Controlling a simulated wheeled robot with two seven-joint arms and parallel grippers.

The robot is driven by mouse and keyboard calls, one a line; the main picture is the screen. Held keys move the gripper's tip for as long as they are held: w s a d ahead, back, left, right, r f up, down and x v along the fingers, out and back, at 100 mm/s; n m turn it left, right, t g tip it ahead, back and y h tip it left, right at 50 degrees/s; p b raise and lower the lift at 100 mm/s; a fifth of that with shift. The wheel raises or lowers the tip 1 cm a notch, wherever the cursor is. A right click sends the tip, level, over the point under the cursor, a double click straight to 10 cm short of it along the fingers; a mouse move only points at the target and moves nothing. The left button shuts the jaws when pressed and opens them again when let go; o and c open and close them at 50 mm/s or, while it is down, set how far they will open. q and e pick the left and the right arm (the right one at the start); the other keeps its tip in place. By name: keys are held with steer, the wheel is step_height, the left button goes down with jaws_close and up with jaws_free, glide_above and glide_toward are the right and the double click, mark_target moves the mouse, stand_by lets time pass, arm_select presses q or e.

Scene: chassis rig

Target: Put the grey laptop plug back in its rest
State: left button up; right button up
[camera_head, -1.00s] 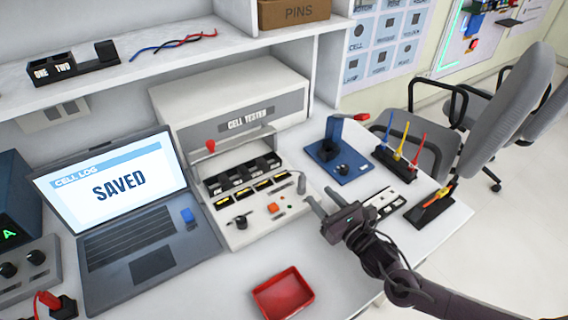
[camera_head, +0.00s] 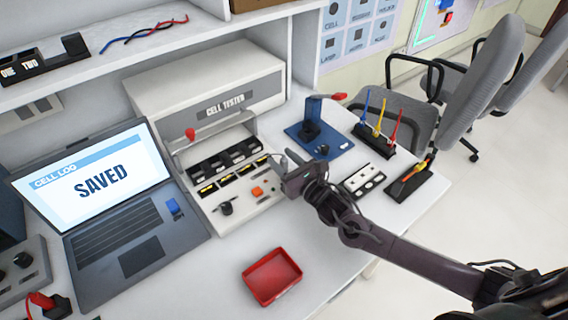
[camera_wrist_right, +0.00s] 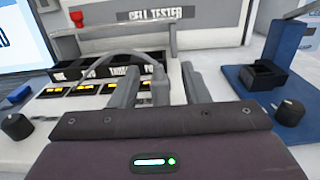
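My right gripper (camera_head: 291,160) is over the right end of the cell tester (camera_head: 238,104). In the right wrist view its two grey fingers (camera_wrist_right: 161,88) point away from the camera and stand apart. Between them is a slim grey upright piece (camera_wrist_right: 159,84), which looks like the grey plug; gaps seem to show on both sides, and contact is unclear. A grey cable (camera_wrist_right: 108,56) arcs left from near it. In the head view the gripper mostly hides the plug. I cannot make out its rest for certain. The laptop (camera_head: 115,215) shows SAVED. My left gripper is out of view.
A blue stand (camera_head: 330,143) with a black cup is right of the tester. A red tray (camera_head: 272,276) lies in front. The table around the tray is clear.

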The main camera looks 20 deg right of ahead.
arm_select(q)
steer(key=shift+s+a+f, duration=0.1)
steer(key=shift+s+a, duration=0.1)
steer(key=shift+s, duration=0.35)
arm_select(e)
jaws_close()
